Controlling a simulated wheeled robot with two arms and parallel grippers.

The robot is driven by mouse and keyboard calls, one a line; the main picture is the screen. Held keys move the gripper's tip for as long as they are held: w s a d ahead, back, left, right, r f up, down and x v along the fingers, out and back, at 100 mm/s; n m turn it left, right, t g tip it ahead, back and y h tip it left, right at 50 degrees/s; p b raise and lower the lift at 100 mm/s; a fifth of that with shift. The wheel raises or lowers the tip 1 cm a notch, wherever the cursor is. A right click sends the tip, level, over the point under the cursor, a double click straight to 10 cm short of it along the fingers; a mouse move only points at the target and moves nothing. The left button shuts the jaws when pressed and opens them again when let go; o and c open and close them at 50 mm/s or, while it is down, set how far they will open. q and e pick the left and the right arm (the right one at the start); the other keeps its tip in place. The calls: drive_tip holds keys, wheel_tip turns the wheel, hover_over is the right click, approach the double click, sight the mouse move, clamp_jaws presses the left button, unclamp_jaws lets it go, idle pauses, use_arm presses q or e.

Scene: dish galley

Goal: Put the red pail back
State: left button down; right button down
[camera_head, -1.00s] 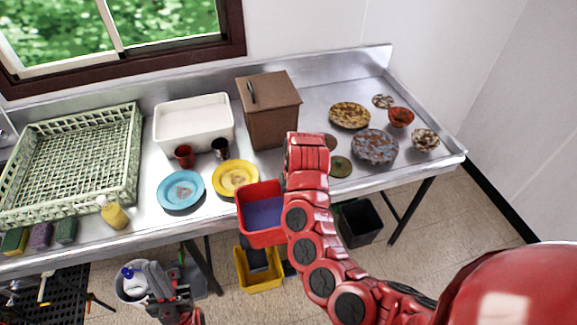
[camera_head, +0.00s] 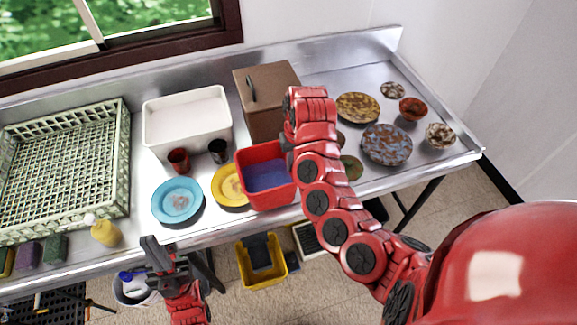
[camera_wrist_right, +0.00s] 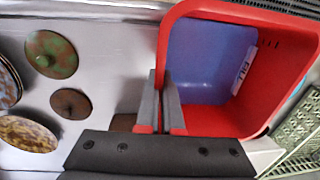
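The red pail (camera_head: 268,198) is an open square tub with a blue inside. In the head view it is at the counter's front edge, covering part of the yellow plate (camera_head: 228,188). My right gripper (camera_wrist_right: 166,108) is shut on the pail's wall, one finger on each side in the right wrist view. That view shows the pail (camera_wrist_right: 275,30) from above, with a white label on the blue inside. In the head view my right arm hides the grasp. My left gripper (camera_head: 158,253) is empty in front of the counter; its finger opening is unclear.
A brown box (camera_head: 265,92), white tub (camera_head: 187,118), two cups, a blue plate (camera_head: 177,202) and a green rack (camera_head: 62,165) stand on the counter. Several dirty dishes lie right. A yellow bin (camera_head: 262,270) is on the floor below.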

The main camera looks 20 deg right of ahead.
drive_tip(key=w+d+f+b, duration=0.4)
drive_tip(key=w+d, duration=0.4)
drive_tip(key=d, duration=0.2)
drive_tip(key=shift+w+d+f, duration=0.2)
drive_tip(key=shift+d+f, duration=0.1)
drive_tip(key=shift+d, duration=0.1)
idle(0.8)
